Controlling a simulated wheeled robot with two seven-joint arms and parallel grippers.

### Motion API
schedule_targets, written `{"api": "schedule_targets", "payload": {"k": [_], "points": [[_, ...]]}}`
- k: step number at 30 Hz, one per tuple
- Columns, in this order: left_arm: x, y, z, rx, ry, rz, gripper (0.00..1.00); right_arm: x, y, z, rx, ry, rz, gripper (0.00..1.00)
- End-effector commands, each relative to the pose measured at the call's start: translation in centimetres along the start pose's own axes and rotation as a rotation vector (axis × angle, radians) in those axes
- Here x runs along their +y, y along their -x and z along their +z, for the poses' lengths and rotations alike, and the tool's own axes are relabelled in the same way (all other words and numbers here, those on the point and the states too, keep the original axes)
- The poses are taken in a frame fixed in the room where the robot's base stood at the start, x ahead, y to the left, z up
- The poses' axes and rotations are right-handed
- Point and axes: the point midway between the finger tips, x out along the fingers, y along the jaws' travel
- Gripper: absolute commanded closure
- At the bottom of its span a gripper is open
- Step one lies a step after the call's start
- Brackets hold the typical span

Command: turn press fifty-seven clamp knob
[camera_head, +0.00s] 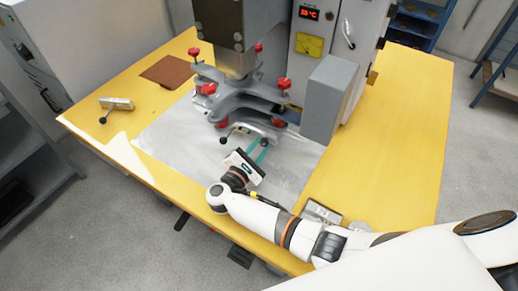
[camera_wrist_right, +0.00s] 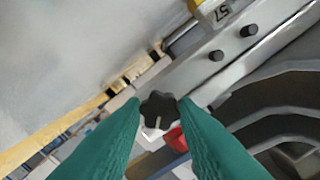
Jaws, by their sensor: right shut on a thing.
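The clamp knob (camera_wrist_right: 158,106) is black and lobed, with a pale mark on its face. My right gripper (camera_head: 263,153) has teal fingers that reach the bar's near end below the press (camera_head: 240,90). In the right wrist view the fingertips (camera_wrist_right: 160,108) are shut on the knob, one on each side. In the head view the knob is small and partly hidden by the fingers. My left gripper is not in view.
The press has grey arms with several red knobs close above my right gripper. A grey box (camera_head: 325,98) stands to its right. Another clamp piece (camera_head: 116,103) and a brown sheet (camera_head: 166,72) lie on the yellow table (camera_head: 400,110). The table's right side is clear.

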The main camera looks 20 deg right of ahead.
Motion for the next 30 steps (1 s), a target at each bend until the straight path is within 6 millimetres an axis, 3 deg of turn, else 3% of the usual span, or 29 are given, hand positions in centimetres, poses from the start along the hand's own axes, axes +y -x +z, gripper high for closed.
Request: {"api": "schedule_targets", "payload": {"k": [11,12,15,25,30], "points": [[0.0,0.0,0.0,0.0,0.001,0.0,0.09,0.0,0.0,0.0,0.001,-0.004,0.0,0.95],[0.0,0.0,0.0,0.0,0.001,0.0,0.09,0.0,0.0,0.0,0.0,-0.004,0.0,0.66],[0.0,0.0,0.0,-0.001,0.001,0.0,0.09,0.0,0.0,0.0,0.0,-0.004,0.0,0.51],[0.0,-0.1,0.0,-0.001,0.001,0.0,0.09,0.0,0.3,0.0,-0.001,-0.003,0.0,0.51],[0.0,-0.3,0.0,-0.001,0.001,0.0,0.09,0.1,2.6,0.2,-0.004,-0.005,0.001,0.51]]}}
